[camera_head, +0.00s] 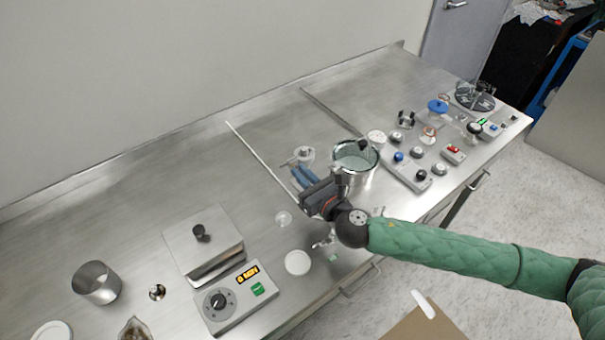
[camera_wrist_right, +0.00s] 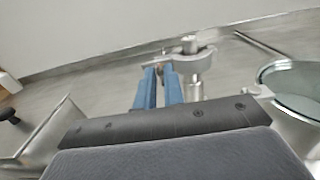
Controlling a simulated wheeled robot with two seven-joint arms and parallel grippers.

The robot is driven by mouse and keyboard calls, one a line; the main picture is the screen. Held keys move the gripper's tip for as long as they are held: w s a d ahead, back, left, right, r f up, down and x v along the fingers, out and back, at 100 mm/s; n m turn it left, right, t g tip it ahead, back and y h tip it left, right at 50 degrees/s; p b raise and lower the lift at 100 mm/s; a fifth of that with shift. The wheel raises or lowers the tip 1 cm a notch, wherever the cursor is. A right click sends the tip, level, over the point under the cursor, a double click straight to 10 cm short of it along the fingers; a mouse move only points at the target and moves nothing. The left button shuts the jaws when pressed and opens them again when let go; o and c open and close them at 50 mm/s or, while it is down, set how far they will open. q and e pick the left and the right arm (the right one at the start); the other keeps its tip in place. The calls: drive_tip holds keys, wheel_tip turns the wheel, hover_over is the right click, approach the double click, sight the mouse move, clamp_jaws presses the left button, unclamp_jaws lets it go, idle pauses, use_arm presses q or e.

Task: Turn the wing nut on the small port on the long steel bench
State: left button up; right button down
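The small port (camera_head: 305,156) stands on the long steel bench (camera_head: 262,205), left of the steel vessel, with a metal clamp around it. In the right wrist view the port with its clamp (camera_wrist_right: 191,62) is upright just beyond my fingers. My right gripper (camera_head: 298,174) reaches to the clamp's near left side, and its blue fingers (camera_wrist_right: 159,72) show a narrow gap. A small brownish part shows between or just behind the fingertips; I cannot tell whether they press on it. The wing nut itself is not clearly visible. My left gripper is not in view.
A steel vessel with a glass lid (camera_head: 355,160) stands close right of the port; it also shows in the right wrist view (camera_wrist_right: 292,80). Control boxes (camera_head: 407,172) lie right.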

drive_tip(key=shift+m, duration=0.4)
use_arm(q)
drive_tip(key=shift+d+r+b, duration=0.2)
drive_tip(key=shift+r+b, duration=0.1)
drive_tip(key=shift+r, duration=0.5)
use_arm(e)
drive_tip(key=shift+w+d+m, duration=0.1)
drive_tip(key=shift+m, duration=2.9)
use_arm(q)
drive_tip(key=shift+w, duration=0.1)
use_arm(e)
drive_tip(key=c, duration=1.8)
unclamp_jaws()
